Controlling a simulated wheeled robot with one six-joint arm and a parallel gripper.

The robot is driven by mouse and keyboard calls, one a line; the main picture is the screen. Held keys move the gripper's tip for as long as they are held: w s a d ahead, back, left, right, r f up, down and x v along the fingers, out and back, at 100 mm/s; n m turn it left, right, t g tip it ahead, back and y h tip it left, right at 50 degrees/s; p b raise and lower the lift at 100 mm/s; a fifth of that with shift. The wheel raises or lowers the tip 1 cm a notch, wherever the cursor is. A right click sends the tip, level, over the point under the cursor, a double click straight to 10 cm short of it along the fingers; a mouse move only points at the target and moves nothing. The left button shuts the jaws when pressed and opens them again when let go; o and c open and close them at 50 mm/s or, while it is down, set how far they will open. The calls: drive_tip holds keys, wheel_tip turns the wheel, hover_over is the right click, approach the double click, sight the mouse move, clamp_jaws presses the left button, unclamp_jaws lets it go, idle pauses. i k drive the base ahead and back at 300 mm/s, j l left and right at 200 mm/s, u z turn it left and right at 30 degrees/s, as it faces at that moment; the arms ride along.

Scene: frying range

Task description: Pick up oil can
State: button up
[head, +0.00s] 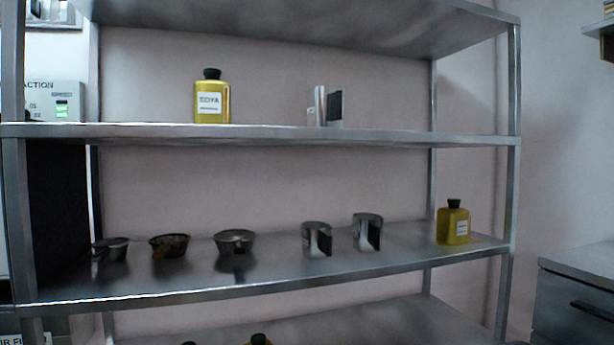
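A yellow can with a black cap and a white label reading something like "SOYA" (211,103) stands upright on the upper shelf, left of centre. A second yellow can with a black cap (454,226) stands upright at the right end of the middle shelf. The black cap and yellow top of another container (259,340) show at the bottom edge, on the lower shelf; the rest is cut off. I cannot tell which one is the oil can. My gripper is not in view.
The metal shelf rack (250,290) fills the view. Its middle shelf bears small metal bowls (235,240) and two metal cups (317,238). Metallic and dark items (327,106) stand on the upper shelf. A drawer cabinet (585,295) is at right.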

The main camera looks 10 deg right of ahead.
sight(454, 223)
drive_tip(key=i+l+u, duration=0.35)
drive_tip(key=l, duration=0.3)
drive_tip(key=i+l+u, duration=0.2)
drive_tip(key=l, duration=0.2)
drive_tip(key=i+l+u, duration=0.15)
drive_tip(key=l, duration=0.25)
drive_tip(key=i+l, duration=0.1)
drive_tip(key=l, duration=0.45)
drive_tip(key=i, duration=0.05)
